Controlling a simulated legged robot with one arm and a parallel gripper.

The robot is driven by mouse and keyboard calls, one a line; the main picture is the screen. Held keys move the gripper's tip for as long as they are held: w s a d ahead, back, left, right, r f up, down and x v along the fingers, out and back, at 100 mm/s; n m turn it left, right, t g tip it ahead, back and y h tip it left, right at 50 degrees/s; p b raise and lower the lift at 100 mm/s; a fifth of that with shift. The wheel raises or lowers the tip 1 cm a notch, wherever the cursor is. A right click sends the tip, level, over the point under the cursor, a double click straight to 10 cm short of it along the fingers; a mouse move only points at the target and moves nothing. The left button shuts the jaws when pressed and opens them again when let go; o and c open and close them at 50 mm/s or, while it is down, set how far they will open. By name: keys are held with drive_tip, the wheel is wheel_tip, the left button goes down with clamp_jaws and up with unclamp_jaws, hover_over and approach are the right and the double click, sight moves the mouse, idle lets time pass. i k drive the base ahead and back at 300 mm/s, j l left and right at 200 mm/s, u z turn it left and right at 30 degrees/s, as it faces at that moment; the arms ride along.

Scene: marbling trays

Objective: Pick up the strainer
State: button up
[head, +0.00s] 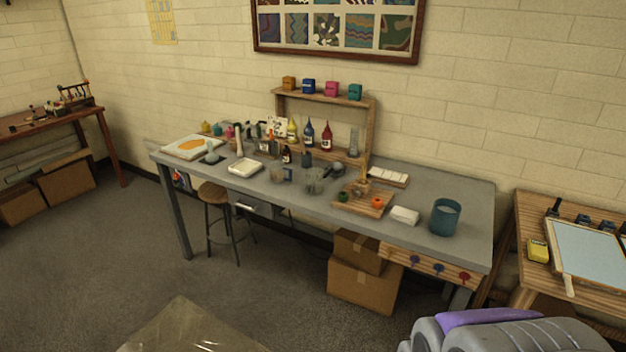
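A small dark round item (336,170) lies near the middle of the long grey workbench (440,180), just in front of the wooden shelf. It may be the strainer, but it is too small to be sure. No other thing on the bench reads clearly as a strainer. My gripper is not in view. A grey and purple part of my own body shows at the bottom right corner.
A wooden board (350,207) with small pots, a white block (405,215) and a blue-green bucket (445,217) stand toward the right. Bottles and a white tray (245,166) crowd the left. A stool (215,194) and cardboard boxes (362,287) sit below. Floor in front is mostly open.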

sight(334, 167)
drive_tip(key=i+z, duration=0.15)
drive_tip(key=i, duration=0.35)
drive_tip(key=i+j+z, duration=0.2)
drive_tip(key=i, duration=0.25)
drive_tip(key=i+z, duration=0.15)
drive_tip(key=i, duration=0.3)
drive_tip(key=i+j+z, duration=0.2)
drive_tip(key=i, duration=0.25)
drive_tip(key=i+j+z, duration=0.15)
drive_tip(key=i+j, duration=0.2)
drive_tip(key=i, duration=0.1)
